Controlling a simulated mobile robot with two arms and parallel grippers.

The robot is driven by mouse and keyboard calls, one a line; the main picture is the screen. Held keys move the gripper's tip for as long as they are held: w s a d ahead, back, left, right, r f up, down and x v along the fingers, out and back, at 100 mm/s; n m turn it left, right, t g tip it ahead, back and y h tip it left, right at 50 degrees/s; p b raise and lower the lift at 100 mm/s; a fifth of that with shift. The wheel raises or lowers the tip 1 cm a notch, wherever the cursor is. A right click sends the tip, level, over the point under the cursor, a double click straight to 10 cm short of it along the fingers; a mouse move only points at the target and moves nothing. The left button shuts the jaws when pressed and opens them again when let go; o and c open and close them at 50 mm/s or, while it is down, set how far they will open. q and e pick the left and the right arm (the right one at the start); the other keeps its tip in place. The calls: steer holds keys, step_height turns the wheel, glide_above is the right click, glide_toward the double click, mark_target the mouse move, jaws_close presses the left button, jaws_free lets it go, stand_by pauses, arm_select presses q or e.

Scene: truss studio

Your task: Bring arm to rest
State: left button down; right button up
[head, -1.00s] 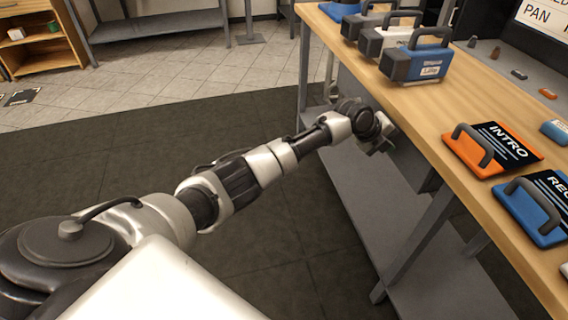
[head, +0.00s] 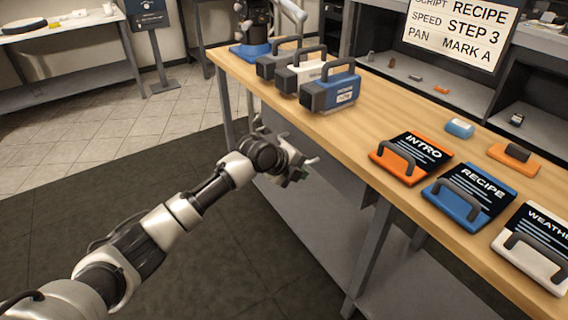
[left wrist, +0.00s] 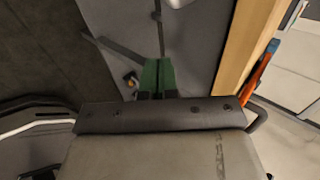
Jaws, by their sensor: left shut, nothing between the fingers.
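My left arm reaches in from the lower left in the head view. Its gripper (head: 298,172) is beside the front edge of the wooden bench (head: 378,118), below the level of the top. The gripper is shut and empty. In the left wrist view the fingers (left wrist: 157,76) show as a closed green pair over the grey lower shelf. My right arm and gripper are in neither view.
Blue, white and grey handled cases (head: 330,92) stand near the bench's far end. An orange INTRO board (head: 410,157), a blue RECIPE board (head: 468,192) and a white WEATHER board (head: 538,240) lie along the front. Dark floor (head: 225,250) is open left of the bench.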

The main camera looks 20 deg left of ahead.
arm_select(q)
steer(key=v, duration=0.5)
steer(key=s+a+f+n+g+y, duration=0.1)
steer(key=s+f+n+g+y, duration=0.1)
steer(key=s+f+n, duration=0.95)
steer(key=s+f+n+g+y, duration=0.15)
steer(key=s+f+n, duration=0.55)
steer(key=s+f, duration=0.9)
steer(key=s+a+f+n+g+p, duration=0.1)
steer(key=s+a+f+p, duration=0.1)
steer(key=s+p, duration=0.3)
steer(key=s+a+f+n+y+p, duration=0.1)
steer(key=s+f+p, duration=0.4)
steer(key=s, duration=0.8)
steer(key=s+a+f+n+g+y+p, duration=0.1)
steer(key=s+a+f+n+p, duration=0.2)
steer(key=s+p, duration=0.4)
steer(key=s, duration=0.2)
steer(key=shift+s+a+f+g, duration=0.25)
steer(key=shift+s+f+g, duration=0.1)
steer(key=shift+f, duration=0.05)
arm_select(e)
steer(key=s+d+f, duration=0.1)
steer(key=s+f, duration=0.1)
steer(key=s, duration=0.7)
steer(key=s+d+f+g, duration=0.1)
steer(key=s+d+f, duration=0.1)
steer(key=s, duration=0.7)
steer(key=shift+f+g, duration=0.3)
